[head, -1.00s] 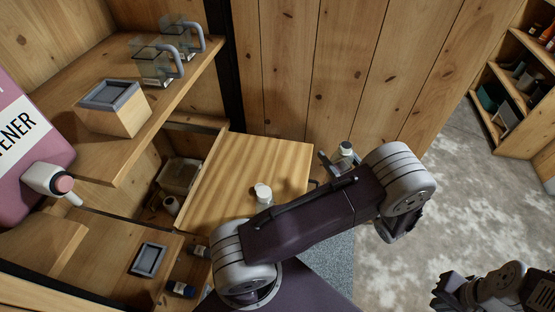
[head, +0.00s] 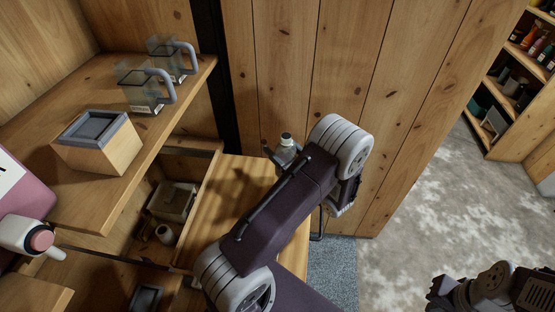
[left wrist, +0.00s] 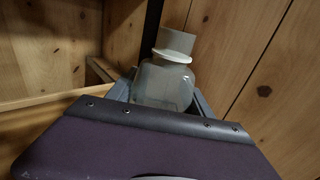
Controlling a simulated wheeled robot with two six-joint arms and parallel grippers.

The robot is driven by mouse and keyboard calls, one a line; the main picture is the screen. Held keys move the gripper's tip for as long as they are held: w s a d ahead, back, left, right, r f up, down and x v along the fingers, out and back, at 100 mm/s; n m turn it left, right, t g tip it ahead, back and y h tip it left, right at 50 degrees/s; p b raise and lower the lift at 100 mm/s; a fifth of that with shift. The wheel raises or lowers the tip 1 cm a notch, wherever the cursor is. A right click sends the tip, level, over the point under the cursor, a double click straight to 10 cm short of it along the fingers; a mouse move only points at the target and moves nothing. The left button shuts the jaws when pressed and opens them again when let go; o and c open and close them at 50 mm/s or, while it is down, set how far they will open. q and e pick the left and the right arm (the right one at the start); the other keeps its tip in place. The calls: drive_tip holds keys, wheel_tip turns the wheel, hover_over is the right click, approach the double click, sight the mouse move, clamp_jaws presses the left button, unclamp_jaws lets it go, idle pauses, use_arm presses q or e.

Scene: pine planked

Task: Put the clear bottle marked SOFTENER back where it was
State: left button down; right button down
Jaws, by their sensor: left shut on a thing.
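My left gripper (head: 284,155) is shut on a clear bottle (head: 286,147) with a grey-white cap, held upright above the far edge of a pulled-out wooden board (head: 235,180). In the left wrist view the bottle (left wrist: 165,85) stands between the fingers, its cap and shoulders showing. Its lower part is hidden by my gripper body, and no marking on it can be read. At the lower right of the head view is part of my right arm; its fingers cannot be made out.
A shelf (head: 75,195) at left holds a wooden box (head: 115,150) with a grey top and two clear handled jugs (head: 140,90). A purple container (head: 28,190) with a spout is at the left edge. Below are a bin (head: 172,200) and a small jar (head: 165,234). A plank wall (head: 340,60) stands behind.

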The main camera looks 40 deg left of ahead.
use_arm(q)
drive_tip(key=shift+s+a+f, duration=0.2)
drive_tip(key=shift+a, duration=0.15)
wheel_tip(320, 180, down, 4)
drive_tip(key=shift+b, duration=0.35)
drive_tip(key=shift+c, duration=2.1)
unclamp_jaws()
drive_tip(key=shift+f, duration=0.15)
